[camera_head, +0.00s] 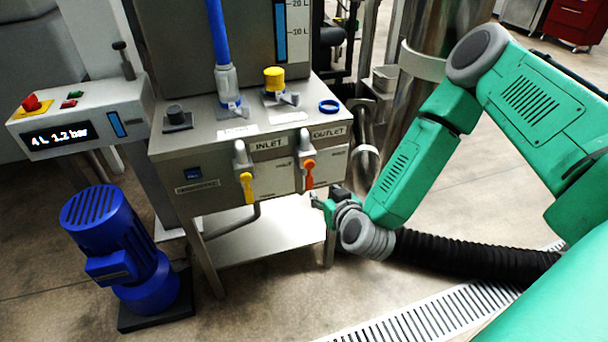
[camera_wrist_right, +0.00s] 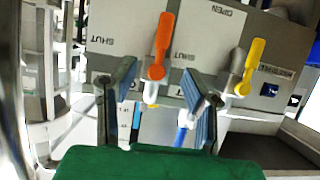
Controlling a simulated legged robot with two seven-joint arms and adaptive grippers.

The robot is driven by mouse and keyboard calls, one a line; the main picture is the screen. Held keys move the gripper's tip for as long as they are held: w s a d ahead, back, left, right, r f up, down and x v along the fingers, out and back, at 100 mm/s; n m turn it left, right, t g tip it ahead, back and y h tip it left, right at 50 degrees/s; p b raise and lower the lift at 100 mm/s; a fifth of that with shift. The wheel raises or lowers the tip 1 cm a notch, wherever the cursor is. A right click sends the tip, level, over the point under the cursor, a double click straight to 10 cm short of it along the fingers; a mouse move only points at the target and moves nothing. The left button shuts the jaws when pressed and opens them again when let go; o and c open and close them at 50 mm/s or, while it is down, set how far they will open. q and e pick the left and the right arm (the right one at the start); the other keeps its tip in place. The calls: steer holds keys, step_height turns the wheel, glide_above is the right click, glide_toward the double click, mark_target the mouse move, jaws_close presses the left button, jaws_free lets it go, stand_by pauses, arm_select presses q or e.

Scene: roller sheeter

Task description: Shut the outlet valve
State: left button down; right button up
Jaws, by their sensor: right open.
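The outlet valve's orange handle (camera_head: 309,175) points straight down on the front panel under the OUTLET label (camera_head: 328,132). In the right wrist view, which is upside down, the orange handle (camera_wrist_right: 163,45) points up, away from the SHUT labels and toward the side with the OPEN label (camera_wrist_right: 228,10). My right gripper (camera_head: 322,202) is just below and right of the handle in the head view. Its two fingers (camera_wrist_right: 158,100) are spread and empty, with the handle's pivot end showing between and beyond them. I see no contact. My left gripper is not in view.
The yellow inlet handle (camera_head: 247,188) hangs down left of the orange one. A blue pump (camera_head: 115,245) and a control box (camera_head: 80,125) reading 4 L, 1.2 bar stand at left. A steel column (camera_head: 430,60) and black hose (camera_head: 470,258) are at right.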

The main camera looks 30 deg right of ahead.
mark_target(310, 180)
steer(key=b+x, duration=0.1)
steer(key=x, duration=0.4)
steer(key=b+x, duration=0.1)
steer(key=x, duration=0.5)
steer(key=shift+a+f+b, duration=0.1)
steer(key=shift+a+b, duration=0.1)
steer(key=shift+b, duration=0.1)
steer(key=shift+w+d+f, duration=0.2)
steer(key=shift+w+d, duration=0.05)
steer(key=shift+w, duration=0.25)
steer(key=shift+a, duration=0.15)
jaws_close()
